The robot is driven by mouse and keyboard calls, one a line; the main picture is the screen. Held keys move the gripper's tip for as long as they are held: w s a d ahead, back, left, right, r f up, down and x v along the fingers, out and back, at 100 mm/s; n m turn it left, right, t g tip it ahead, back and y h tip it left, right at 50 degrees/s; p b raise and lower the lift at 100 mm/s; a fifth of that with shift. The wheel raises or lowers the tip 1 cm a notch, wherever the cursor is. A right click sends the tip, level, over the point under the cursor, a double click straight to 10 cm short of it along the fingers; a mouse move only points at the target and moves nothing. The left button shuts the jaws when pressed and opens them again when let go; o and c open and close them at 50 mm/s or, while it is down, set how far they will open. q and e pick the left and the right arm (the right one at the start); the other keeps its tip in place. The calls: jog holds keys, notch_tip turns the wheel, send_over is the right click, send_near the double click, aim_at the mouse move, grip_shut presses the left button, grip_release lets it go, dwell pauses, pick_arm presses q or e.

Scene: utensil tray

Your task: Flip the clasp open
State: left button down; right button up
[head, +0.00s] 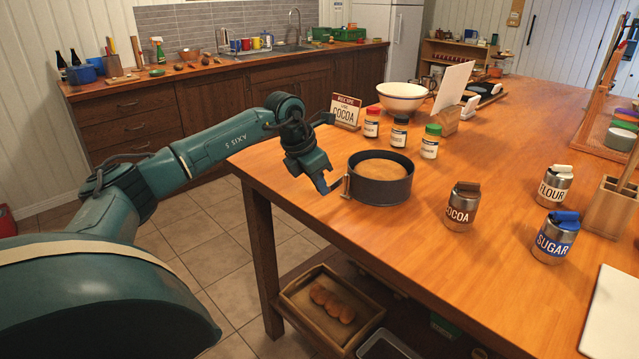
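A dark round springform pan (381,189) with a golden cake inside stands near the left edge of the wooden table. Its metal clasp (347,187) is on the pan's left side, facing my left gripper. My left gripper (331,186) points down just left of the clasp, very close to it. I cannot tell whether its fingers touch the clasp or how far apart they are. The clasp looks upright against the pan wall, but it is too small to tell whether it is open. My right gripper is out of view.
The table (420,262) is clear in front of the pan.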

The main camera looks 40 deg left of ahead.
pick_arm(q)
jog(key=c, duration=2.1)
grip_release()
jog(key=o, duration=0.5)
jog(key=shift+c, duration=0.2)
jog(key=v, duration=1.3)
jog(key=shift+w+r, duration=0.1)
jog(key=shift+c, duration=0.2)
